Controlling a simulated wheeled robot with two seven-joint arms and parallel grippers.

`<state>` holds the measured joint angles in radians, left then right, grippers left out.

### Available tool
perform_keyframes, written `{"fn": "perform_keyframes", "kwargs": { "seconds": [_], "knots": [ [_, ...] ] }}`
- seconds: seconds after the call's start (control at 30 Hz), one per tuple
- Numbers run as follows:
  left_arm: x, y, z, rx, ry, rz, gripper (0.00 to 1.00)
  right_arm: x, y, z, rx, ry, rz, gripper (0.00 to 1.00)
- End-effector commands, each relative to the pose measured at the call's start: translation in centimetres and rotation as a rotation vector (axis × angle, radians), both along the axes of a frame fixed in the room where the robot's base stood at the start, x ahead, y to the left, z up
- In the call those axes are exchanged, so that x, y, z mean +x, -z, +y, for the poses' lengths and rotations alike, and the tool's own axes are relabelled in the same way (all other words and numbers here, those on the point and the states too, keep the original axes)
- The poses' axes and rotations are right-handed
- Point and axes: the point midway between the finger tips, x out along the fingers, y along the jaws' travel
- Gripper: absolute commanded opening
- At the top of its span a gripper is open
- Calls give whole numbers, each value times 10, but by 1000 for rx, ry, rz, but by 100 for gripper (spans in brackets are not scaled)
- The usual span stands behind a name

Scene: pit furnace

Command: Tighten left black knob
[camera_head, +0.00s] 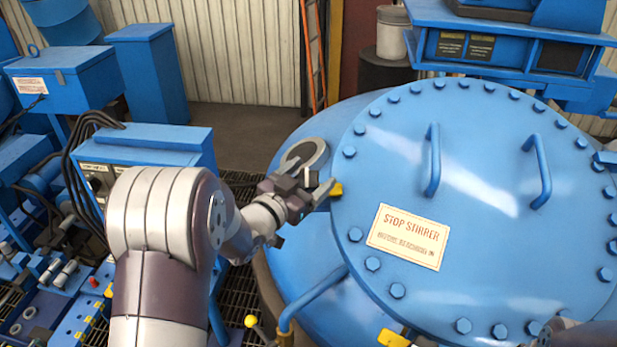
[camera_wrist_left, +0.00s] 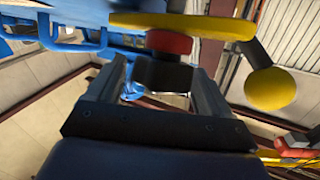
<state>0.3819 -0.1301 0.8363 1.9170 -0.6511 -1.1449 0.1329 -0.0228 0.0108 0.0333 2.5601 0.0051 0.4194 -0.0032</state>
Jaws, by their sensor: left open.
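My left gripper (camera_head: 308,188) reaches in from the left, beside the rim of the big blue lid. Its two fingers stand apart in the left wrist view (camera_wrist_left: 155,85). A dark, blocky part (camera_wrist_left: 162,76), which looks like the black knob, sits between the fingers there, below a red collar (camera_wrist_left: 169,42). I cannot tell whether the fingers touch it. A yellow bar (camera_wrist_left: 185,22) with a yellow ball end (camera_wrist_left: 270,88) lies above and to the right. In the head view the gripper hides the knob.
The round blue lid (camera_head: 480,240) has bolts, two handles and a sign (camera_head: 409,237). A yellow piece (camera_head: 337,189) sits at its rim by my fingers. A blue pipe (camera_head: 313,296) and a yellow-knobbed lever (camera_head: 250,321) lie below. Blue control boxes (camera_head: 160,137) stand left.

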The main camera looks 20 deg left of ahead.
Motion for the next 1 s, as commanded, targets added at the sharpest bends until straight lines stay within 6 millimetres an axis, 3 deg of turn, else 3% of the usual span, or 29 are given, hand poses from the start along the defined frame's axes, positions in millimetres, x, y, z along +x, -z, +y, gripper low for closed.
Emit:
{"fn": "perform_keyframes", "kwargs": {
  "seconds": [0.17,0.33,0.7,1.0],
  "knots": [
    [0,0,0,0,0,0,80,0,0,0,0,0,0,0],
    [0,0,0,0,0,-1,29,0,0,0,0,0,0,0],
    [0,-1,0,14,29,-1,29,0,0,0,0,0,0,0],
    [0,-3,1,86,199,13,29,0,-3,0,0,0,0,0]
  ]
}}
